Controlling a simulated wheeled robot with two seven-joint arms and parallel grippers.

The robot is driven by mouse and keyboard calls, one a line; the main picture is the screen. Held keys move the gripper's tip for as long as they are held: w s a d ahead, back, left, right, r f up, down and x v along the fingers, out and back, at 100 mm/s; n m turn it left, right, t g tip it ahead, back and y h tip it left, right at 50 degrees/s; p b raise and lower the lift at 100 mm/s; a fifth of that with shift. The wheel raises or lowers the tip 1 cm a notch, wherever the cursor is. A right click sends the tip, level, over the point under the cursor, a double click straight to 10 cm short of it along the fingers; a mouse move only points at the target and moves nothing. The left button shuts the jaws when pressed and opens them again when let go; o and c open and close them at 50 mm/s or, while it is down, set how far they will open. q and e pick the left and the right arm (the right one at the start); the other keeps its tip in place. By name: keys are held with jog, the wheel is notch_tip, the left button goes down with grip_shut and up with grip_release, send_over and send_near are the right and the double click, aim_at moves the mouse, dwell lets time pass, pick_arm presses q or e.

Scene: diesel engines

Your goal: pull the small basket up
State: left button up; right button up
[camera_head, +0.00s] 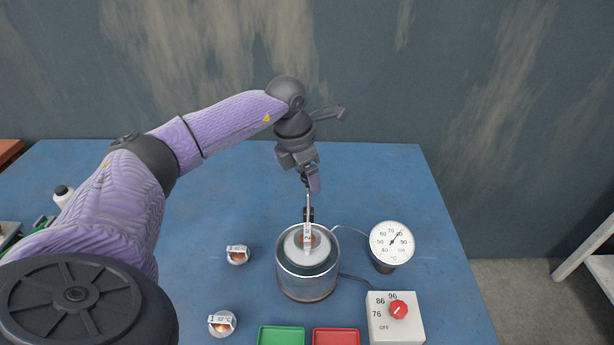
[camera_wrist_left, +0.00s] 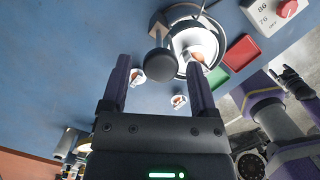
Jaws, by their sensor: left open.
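A metal pot (camera_head: 306,282) stands on the blue table, with a round opening in its pale lid. The small basket (camera_head: 308,238) sits in this opening with a labelled copper-coloured piece showing; its body below is hidden. A thin upright handle (camera_head: 308,203) rises from there toward my left gripper (camera_head: 313,184). In the left wrist view, a dark round knob (camera_wrist_left: 160,66) appears between the open fingers of my left gripper (camera_wrist_left: 159,72); I cannot tell whether they touch it. My right gripper (camera_wrist_left: 289,82) shows small at the right of that view, its jaws unclear.
Two labelled round pieces (camera_head: 237,255) (camera_head: 222,323) lie left of the pot. A dial thermometer (camera_head: 391,243) and a control box (camera_head: 396,325) with a red knob stand right. Green (camera_head: 281,336) and red (camera_head: 335,337) trays lie in front. The table behind the pot is clear.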

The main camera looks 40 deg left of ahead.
pick_arm(q)
jog(key=shift+w+p+v, duration=0.15)
jog(key=shift+p+v, duration=0.6)
jog(key=shift+v, duration=0.1)
jog(key=shift+w+p+v, duration=0.15)
jog(key=shift+p+v, duration=0.65)
jog(key=shift+v, duration=0.05)
jog(key=shift+w+p+v, duration=0.2)
jog(key=shift+p+v, duration=0.55)
jog(key=shift+v, duration=0.1)
jog(key=shift+d, duration=0.2)
